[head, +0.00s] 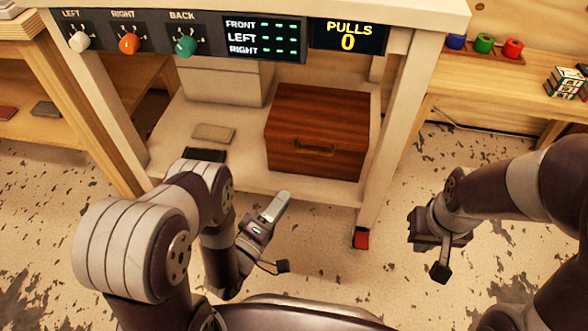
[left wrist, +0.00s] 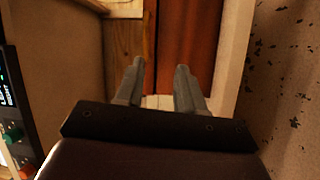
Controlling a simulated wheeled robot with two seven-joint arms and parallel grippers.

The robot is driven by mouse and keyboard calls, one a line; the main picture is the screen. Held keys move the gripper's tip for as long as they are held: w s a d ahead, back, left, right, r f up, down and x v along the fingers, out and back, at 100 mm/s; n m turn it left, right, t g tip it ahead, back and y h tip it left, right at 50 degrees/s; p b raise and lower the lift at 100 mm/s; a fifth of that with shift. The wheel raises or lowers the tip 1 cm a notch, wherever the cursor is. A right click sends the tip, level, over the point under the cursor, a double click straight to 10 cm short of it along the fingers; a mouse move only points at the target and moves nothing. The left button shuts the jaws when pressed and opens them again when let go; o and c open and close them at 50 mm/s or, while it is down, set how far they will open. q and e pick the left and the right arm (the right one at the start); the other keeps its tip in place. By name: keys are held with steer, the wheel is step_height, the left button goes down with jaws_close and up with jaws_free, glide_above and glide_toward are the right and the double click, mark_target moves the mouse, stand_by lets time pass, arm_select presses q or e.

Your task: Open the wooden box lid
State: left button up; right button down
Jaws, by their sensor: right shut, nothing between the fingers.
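The wooden box (head: 318,115) is reddish brown and stands on the low shelf of the white bench. A handle (head: 315,147) is on its front, and its lid looks closed. Part of the box also shows in the left wrist view (left wrist: 187,35), beyond the fingers. My left gripper (head: 277,206) is in front of and below the box, apart from it. Its two fingers (left wrist: 158,78) are spread with nothing between them. My right gripper (head: 438,245) is to the right of the bench leg, away from the box, shut and empty.
A control panel with knobs (head: 185,46) and a "PULLS 0" display (head: 347,37) hang above the shelf. A tan block (head: 214,133) and a dark block (head: 205,155) lie left of the box. A bench leg (head: 385,150) stands at its right. The floor at right is clear.

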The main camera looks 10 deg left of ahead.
arm_select(q)
steer(key=w+d+r+b, duration=0.1)
steer(key=w+d+b, duration=0.1)
steer(key=w, duration=0.3)
steer(key=w+d+r+n+t+b, duration=0.1)
steer(key=w+d+r+b, duration=0.1)
steer(key=w, duration=0.4)
steer(key=shift+w+d+r+b, duration=0.25)
steer(key=shift+d+r+b, duration=0.1)
steer(key=shift+b, duration=0.45)
jaws_close()
